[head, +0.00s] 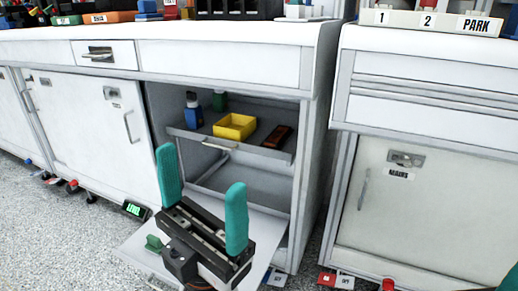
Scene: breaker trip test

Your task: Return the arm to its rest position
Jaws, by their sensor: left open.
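My left gripper (204,205) is in the lower middle of the head view, with two teal fingers spread wide apart and nothing between them. It is in front of the open cabinet bay (245,185) and overlaps a low white panel (268,226). The gripper hides part of that panel and of the bay's lower left.
A pulled-out shelf (215,141) holds a yellow bin (235,126), a blue bottle (193,114) and a dark brown item (277,137). Closed white cabinets stand on both sides, the right one labelled MAINS (398,174). Speckled floor (60,235) is clear at lower left.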

